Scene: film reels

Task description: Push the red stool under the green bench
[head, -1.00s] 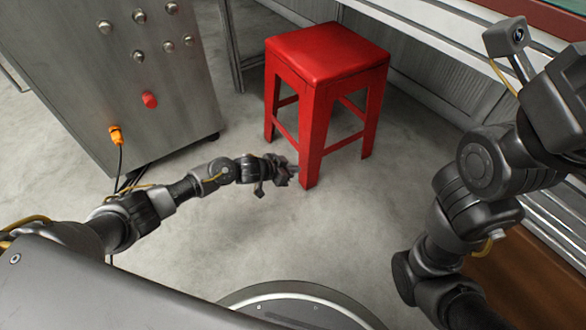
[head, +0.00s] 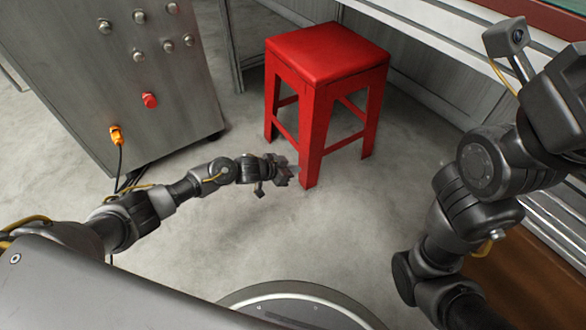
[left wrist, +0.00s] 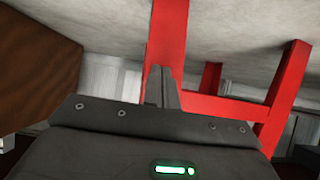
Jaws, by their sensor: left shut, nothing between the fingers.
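The red stool (head: 328,52) stands upright on the concrete floor in the upper middle of the head view. The green bench (head: 545,14) shows at the top right, with a pale front edge and an open space beneath; most of it is outside the picture. The stool is in front of that space. My left gripper (head: 291,174) is shut and empty, low beside the stool's nearest leg. In the left wrist view, the shut fingers (left wrist: 161,87) overlap the red leg (left wrist: 167,35); I cannot tell whether they touch it. My right arm is at the right; its fingers are not visible.
A grey metal cabinet (head: 110,80) with knobs, a red button and an orange plug with a black cable stands at the left. A grey upright post (head: 229,40) is behind the stool, left of it. Bare floor (head: 245,235) lies in front of the stool.

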